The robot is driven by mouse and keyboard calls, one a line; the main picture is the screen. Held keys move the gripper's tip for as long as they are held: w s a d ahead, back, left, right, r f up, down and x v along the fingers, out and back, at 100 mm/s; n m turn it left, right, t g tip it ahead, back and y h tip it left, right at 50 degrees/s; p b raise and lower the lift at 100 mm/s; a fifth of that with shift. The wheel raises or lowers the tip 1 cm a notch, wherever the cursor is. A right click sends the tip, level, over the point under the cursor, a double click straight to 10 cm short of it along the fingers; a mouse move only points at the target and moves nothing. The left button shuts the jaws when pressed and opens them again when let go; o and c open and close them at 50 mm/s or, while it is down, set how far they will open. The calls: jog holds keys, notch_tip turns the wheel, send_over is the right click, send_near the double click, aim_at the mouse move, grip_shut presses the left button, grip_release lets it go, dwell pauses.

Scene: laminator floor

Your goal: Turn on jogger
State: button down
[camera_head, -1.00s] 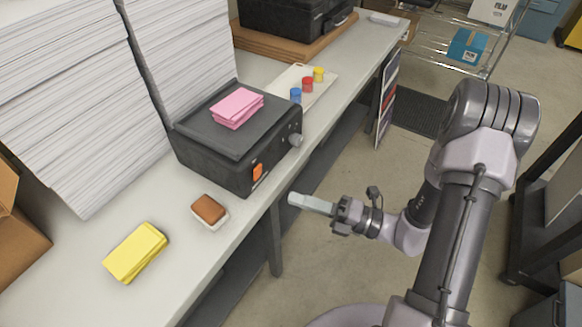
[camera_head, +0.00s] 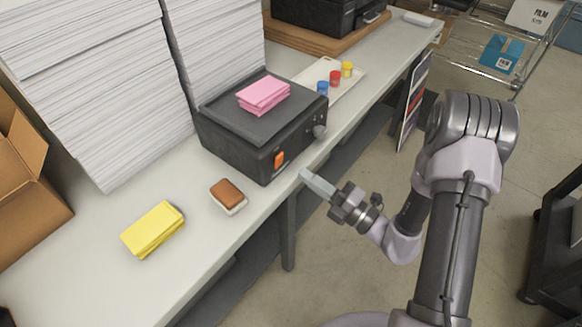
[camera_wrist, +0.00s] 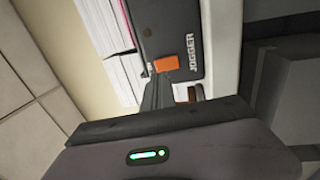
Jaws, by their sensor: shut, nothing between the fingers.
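The jogger (camera_head: 231,146) is a black box on the table, with pink paper pads on its flat top. Its front has an orange rocker switch (camera_head: 279,159) and a grey knob (camera_head: 319,131). In the wrist view the orange switch (camera_wrist: 194,54) sits beside the word JOGGER on the dark front panel (camera_wrist: 172,38). My gripper (camera_head: 306,176) is shut and empty, just off the table's front edge, to the right of and a little below the switch, apart from it. In the wrist view its fingers (camera_wrist: 157,90) point toward the panel near the switch.
A brown-topped sponge-like block (camera_head: 228,194) and a yellow pad stack (camera_head: 153,229) lie on the table (camera_head: 100,268) left of the jogger. Tall paper stacks (camera_head: 95,75) stand behind. Small coloured pots (camera_head: 335,77) sit on a board. The floor aisle is clear.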

aim_at(281, 158)
jog(key=b+x, duration=0.1)
jog(key=x, duration=0.4)
jog(key=shift+w+a+r, duration=0.1)
jog(key=shift+w+a, duration=0.15)
jog(key=shift+a, duration=0.05)
